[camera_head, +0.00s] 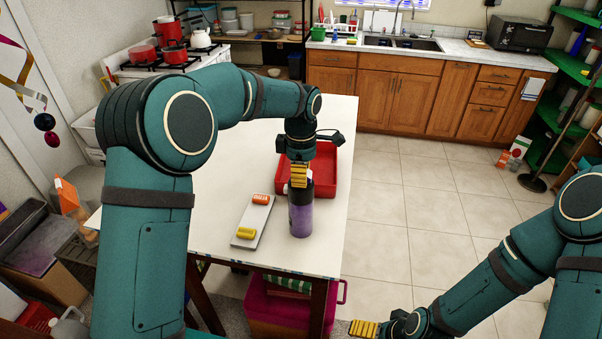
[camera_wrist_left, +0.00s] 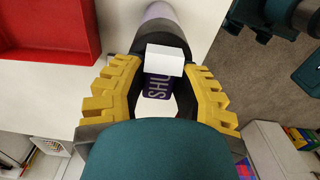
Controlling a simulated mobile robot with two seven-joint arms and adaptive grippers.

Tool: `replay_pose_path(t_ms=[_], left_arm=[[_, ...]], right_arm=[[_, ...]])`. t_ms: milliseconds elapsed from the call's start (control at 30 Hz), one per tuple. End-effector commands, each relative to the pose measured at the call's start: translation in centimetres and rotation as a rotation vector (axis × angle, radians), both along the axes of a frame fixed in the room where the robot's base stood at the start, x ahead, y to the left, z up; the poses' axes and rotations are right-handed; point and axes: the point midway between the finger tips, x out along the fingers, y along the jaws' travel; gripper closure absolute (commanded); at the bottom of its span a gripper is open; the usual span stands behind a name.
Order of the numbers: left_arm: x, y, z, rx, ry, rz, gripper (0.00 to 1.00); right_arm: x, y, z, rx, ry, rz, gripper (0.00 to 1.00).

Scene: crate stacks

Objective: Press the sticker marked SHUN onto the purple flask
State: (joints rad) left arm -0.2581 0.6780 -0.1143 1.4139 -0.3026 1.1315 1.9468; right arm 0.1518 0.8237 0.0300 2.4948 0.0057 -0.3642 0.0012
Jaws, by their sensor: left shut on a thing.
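The purple flask (camera_head: 300,219) stands upright near the table's front right corner, with a dark upper part. My left gripper (camera_head: 299,176) is just above and behind its top in the head view. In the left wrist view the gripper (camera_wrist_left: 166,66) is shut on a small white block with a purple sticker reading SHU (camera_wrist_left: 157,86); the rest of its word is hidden. The flask (camera_wrist_left: 160,11) lies just beyond the fingertips there; I cannot tell whether the sticker touches it. My right gripper (camera_head: 363,328) is low at the bottom, away from the table; its jaw opening is unclear.
A grey board (camera_head: 252,222) left of the flask carries an orange piece (camera_head: 260,199) and a yellow piece (camera_head: 246,232). A red tray (camera_head: 326,187) is behind the flask. The white table (camera_head: 215,225) has free room at left. A magenta bin (camera_head: 275,309) stands below its front edge.

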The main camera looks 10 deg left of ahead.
Motion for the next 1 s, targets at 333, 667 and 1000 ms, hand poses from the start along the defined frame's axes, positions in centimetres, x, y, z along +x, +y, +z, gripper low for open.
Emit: replay_pose_path(t_ms=[333,667,1000], left_arm=[[-0.01,-0.02,-0.37,0.000,0.000,0.000,0.60],[-0.01,0.00,-0.34,0.000,0.000,0.000,0.36],[-0.01,0.00,-0.31,0.000,0.000,0.000,0.36]], right_arm=[[0.00,0.00,-0.19,0.000,0.000,0.000,0.00],[0.00,0.00,-0.17,0.000,0.000,0.000,0.00],[0.00,0.00,-0.15,0.000,0.000,0.000,0.00]])
